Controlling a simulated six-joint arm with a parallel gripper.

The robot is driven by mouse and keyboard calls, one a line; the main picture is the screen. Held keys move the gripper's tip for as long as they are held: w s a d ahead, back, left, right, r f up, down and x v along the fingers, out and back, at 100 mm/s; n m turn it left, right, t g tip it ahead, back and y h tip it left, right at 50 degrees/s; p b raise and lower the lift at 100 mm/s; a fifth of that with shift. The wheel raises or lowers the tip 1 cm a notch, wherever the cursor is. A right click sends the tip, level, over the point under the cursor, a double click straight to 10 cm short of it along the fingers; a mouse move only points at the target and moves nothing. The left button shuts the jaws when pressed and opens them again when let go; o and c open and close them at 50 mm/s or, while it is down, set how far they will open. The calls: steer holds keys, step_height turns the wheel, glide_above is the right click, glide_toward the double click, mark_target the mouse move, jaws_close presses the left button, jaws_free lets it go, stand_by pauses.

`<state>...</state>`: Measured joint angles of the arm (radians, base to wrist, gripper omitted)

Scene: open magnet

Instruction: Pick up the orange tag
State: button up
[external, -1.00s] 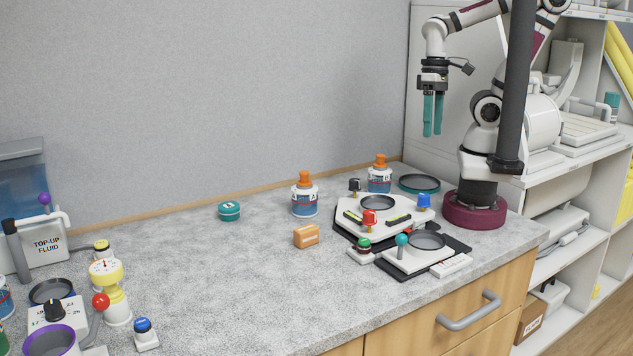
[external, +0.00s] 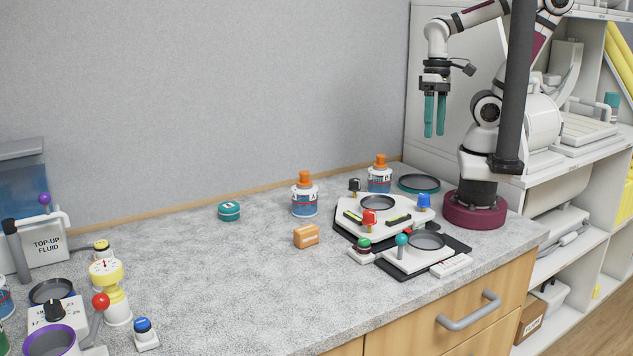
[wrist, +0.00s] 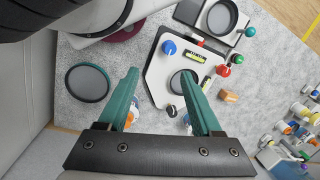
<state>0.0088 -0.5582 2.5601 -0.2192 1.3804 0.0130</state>
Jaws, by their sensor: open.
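The orange tag (external: 306,236) is a small orange block lying on the grey speckled counter near its middle. It also shows in the wrist view (wrist: 228,96), right of my gripper's fingers. My gripper (external: 434,116) has teal fingers and hangs high above the back right of the counter, well up and to the right of the tag. In the wrist view my gripper (wrist: 166,90) is open, its two fingers spread apart with nothing held between them.
Right of the tag stands a white station (external: 345,213) with coloured knobs. Orange-capped bottles (external: 304,199) stand behind the tag, and a teal tin (external: 229,211) is at back left. Gauges and a fluid tank (external: 22,170) crowd the far left. Counter left of the tag is clear.

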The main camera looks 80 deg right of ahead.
steer(key=o, duration=0.5)
steer(key=shift+o, duration=0.2)
steer(key=n+t+h, duration=1)
steer(key=n+h, duration=0.1)
steer(key=n, duration=2.2)
glide_above(310, 235)
steer(key=s+a, duration=0.8)
steer(key=s, duration=0.2)
step_height(310, 235, down, 16)
steer(key=shift+w+f, duration=0.1)
steer(key=shift+f, duration=0.05)
steer(key=x, duration=1.5)
steer(key=shift+w+a+f, duration=0.2)
steer(key=shift+w+a, duration=0.1)
steer(key=shift+a, duration=0.05)
